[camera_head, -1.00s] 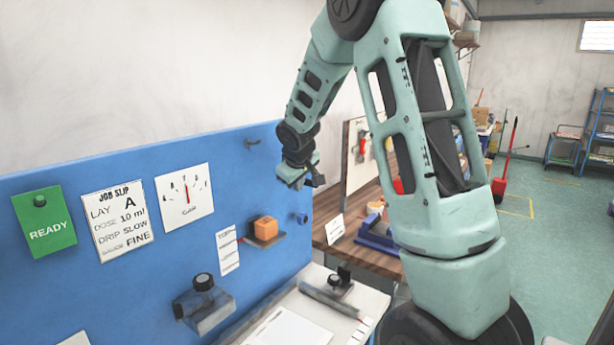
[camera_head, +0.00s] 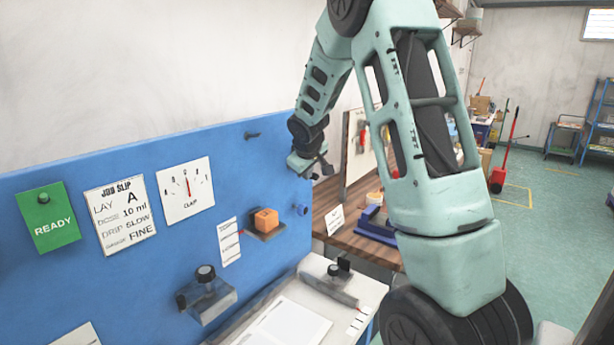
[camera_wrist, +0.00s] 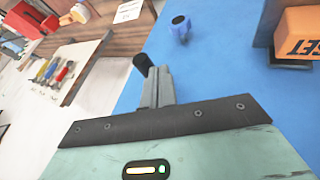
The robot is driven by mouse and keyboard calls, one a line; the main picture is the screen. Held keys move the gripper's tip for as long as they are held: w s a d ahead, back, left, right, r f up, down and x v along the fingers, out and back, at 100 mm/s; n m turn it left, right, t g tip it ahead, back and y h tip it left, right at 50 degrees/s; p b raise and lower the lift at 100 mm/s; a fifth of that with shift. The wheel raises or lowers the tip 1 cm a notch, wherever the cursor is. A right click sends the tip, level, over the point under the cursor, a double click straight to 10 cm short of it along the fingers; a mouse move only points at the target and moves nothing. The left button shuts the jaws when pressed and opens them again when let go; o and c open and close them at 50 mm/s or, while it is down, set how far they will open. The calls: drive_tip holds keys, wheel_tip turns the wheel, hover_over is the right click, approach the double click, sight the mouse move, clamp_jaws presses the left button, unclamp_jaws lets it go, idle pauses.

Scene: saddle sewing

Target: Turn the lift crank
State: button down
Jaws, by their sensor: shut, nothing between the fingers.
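I cannot clearly make out which part is the lift crank. A grey fixture with a black knob (camera_head: 205,285) sits low on the panel.
An orange block (camera_head: 265,219) stands on a panel bracket; it also shows in the wrist view (camera_wrist: 300,32). A dark peg (camera_head: 252,135) sticks out near the panel's top. A white worktop (camera_head: 345,290) lies below, with a wooden bench (camera_head: 350,195) behind it.

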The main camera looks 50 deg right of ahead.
sight(313, 175)
drive_tip(key=shift+f+b, duration=0.25)
drive_tip(key=shift+b, duration=0.8)
drive_tip(key=shift+d+f+h+b, duration=0.15)
drive_tip(key=shift+h+b, duration=0.15)
drive_tip(key=shift+b, duration=0.7)
drive_tip(key=h+b, duration=0.1)
drive_tip(key=b, duration=0.7)
drive_tip(key=d+f+h+b, duration=0.1)
drive_tip(key=h+b, duration=0.1)
drive_tip(key=b, duration=0.6)
drive_tip(key=d+n+t+h+b, duration=0.1)
drive_tip(key=b, duration=0.7)
drive_tip(key=shift+w+f+h, duration=0.1)
drive_tip(key=shift+f+h, duration=0.05)
drive_tip(key=shift+h, duration=0.25)
drive_tip(key=d+h+b, duration=0.1)
drive_tip(key=h+b, duration=0.1)
drive_tip(key=b, duration=0.6)
drive_tip(key=shift+n+t, duration=0.4)
drive_tip(key=b, duration=0.3)
drive_tip(key=shift+d+r+h, duration=0.25)
drive_tip(key=shift+h, duration=0.15)
drive_tip(key=shift+d+r+b, duration=0.1)
drive_tip(key=shift+r+b, duration=0.05)
drive_tip(key=shift+b, duration=0.55)
